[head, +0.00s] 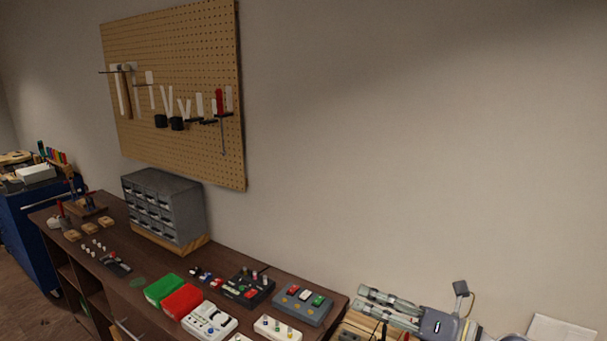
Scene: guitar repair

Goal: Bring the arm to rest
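My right gripper (358,297) is at the bottom right, just past the right end of the dark workbench (232,252). Its grey body is at the right and its two long fingers point left. The fingers lie apart with a gap between them, and I see nothing held in them. Wooden items (357,326) show just below the fingers; I cannot tell whether they touch. My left gripper is not in view.
On the bench stand a grey drawer cabinet (167,207), a green box (164,290), a red box (183,301) and several effect pedals (302,303). A pegboard (180,75) with tools hangs above. A blue cabinet (38,225) stands far left. The wall at right is bare.

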